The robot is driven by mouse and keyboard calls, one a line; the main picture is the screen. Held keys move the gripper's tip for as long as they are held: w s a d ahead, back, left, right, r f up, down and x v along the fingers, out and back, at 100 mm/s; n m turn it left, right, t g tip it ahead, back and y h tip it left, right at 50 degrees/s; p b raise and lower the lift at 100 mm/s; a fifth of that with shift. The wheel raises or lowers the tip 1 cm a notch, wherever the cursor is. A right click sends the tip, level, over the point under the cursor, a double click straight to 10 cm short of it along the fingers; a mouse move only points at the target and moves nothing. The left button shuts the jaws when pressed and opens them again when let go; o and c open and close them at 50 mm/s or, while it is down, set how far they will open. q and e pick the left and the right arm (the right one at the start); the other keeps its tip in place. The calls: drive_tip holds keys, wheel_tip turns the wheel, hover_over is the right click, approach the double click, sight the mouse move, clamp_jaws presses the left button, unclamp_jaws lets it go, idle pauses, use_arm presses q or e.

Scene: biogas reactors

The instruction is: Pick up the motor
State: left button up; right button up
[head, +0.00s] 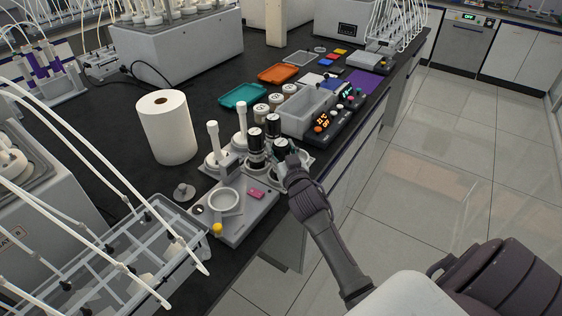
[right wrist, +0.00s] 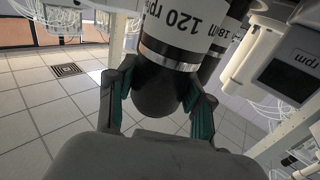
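Several black-and-white motors stand upright together beside the grey tray (head: 238,232) in the head view; one is the motor (head: 256,140) left of my right gripper (head: 290,160). My right gripper reaches the rightmost one, whose body it partly hides. In the right wrist view, a motor (right wrist: 178,55) with a white "120 rpm" label has its rounded black end between the two fingers of my right gripper (right wrist: 160,95). The fingers lie close along both sides; whether they press on it cannot be told. My left gripper is not in view.
A paper towel roll (head: 167,128) stands left of the motors. White-knobbed stands (head: 214,140) are close beside them. A grey bin (head: 305,110) and a control box (head: 335,122) lie behind. The floor at right is free.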

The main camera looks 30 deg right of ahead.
drive_tip(key=c, duration=0.8)
clamp_jaws()
drive_tip(key=shift+r, duration=0.15)
